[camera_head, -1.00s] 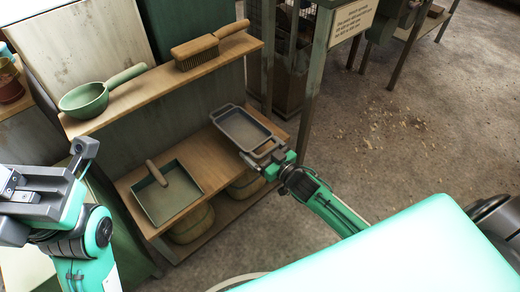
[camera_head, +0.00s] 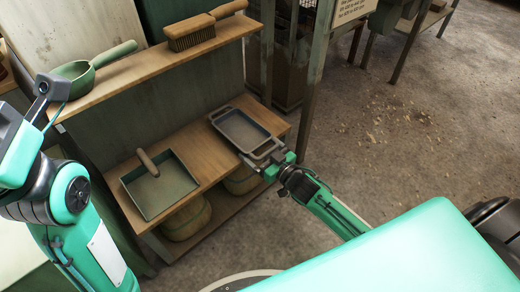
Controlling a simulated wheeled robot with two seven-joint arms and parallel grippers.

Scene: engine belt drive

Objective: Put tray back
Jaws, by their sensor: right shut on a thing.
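The grey tray (camera_head: 243,129), a shallow rectangular pan with a handle at each end, is at the right end of the lower wooden shelf (camera_head: 203,140). My right gripper (camera_head: 268,156) is shut on the tray's near handle, reaching in from the lower right. I cannot tell whether the tray's underside fully rests on the shelf. My left arm stands at the left edge of the view, and its gripper fingers are out of the picture.
A green dustpan (camera_head: 160,187) with a wooden handle lies on the lower shelf, left of the tray. A brush (camera_head: 203,32) and a green scoop (camera_head: 84,74) sit on the upper shelf. Baskets (camera_head: 186,219) stand underneath. A green metal post (camera_head: 314,80) rises just right of the shelf.

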